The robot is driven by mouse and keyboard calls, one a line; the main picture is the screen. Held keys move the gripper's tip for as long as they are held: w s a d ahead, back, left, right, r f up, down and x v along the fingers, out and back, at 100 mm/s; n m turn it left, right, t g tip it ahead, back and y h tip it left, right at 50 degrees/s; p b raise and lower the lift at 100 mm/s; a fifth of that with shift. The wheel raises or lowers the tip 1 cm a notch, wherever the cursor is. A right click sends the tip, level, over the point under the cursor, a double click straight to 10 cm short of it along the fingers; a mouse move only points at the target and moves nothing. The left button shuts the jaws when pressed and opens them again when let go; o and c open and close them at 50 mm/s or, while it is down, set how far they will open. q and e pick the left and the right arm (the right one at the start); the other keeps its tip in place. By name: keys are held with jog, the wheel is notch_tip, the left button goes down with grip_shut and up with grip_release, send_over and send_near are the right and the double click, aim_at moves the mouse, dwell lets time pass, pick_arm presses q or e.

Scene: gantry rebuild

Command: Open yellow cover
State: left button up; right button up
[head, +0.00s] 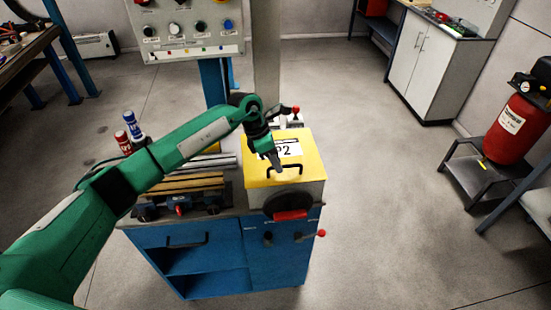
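The yellow cover (312,161) lies flat and closed on top of a grey box on the blue machine cabinet, near the middle of the head view. It carries a white label ending in "P2" and a dark arched handle (285,168) near its front edge. My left gripper (276,163) points down at the cover, just behind and left of the handle. Its fingers overlap the handle region in the picture, and I cannot tell whether they touch it or how far apart they are. My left arm hides part of the label and the cover's left back. My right gripper is not in view.
A blue cabinet (277,255) bears a vice (180,200) left of the cover and a red-handled lever (320,233) at right. A control panel (187,27) stands behind. Red and blue cans (131,125) are at left. The floor at right is clear up to a red tank (510,130).

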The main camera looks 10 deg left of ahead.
pick_arm(q)
jog(key=shift+c, duration=0.4)
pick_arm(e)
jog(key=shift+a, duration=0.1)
pick_arm(q)
grip_shut()
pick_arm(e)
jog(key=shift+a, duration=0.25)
pick_arm(q)
jog(key=shift+r, duration=0.1)
